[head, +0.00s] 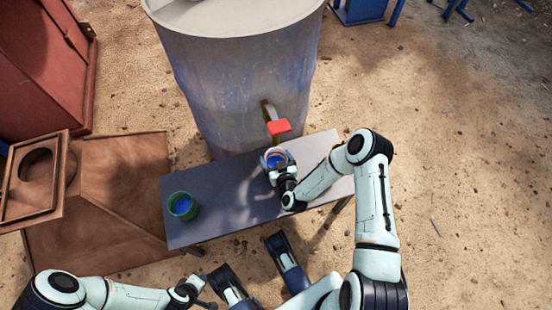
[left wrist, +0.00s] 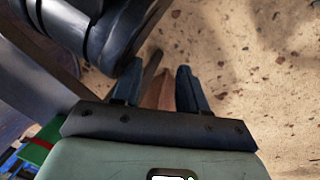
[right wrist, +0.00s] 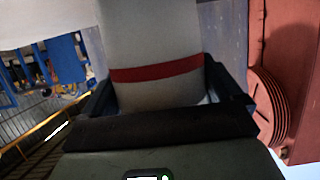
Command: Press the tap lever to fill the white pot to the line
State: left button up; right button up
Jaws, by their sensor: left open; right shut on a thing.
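The white pot (head: 269,156) stands under the tap on the bench, with blue showing inside its mouth. In the right wrist view the white pot (right wrist: 152,45) has a red band around it. My right gripper (head: 276,164) is shut on the pot, one finger on each side. The tap's red lever (head: 278,127) sticks out from the big metal drum above the pot. My left gripper (head: 204,287) is low in the head view, far from the lever; its fingers also show in the left wrist view (left wrist: 158,92), open and empty. The water level against the line cannot be made out.
The large drum (head: 240,90) stands behind the grey bench (head: 228,200). A green pot (head: 182,206) with blue inside stands at the bench's left end. Brown wooden panels (head: 100,205) lie to the left. Sandy ground (head: 450,180) at right is mostly clear.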

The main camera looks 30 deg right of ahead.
jog(key=shift+f, duration=0.1)
jog(key=o, duration=1.1)
jog(key=shift+c, duration=0.2)
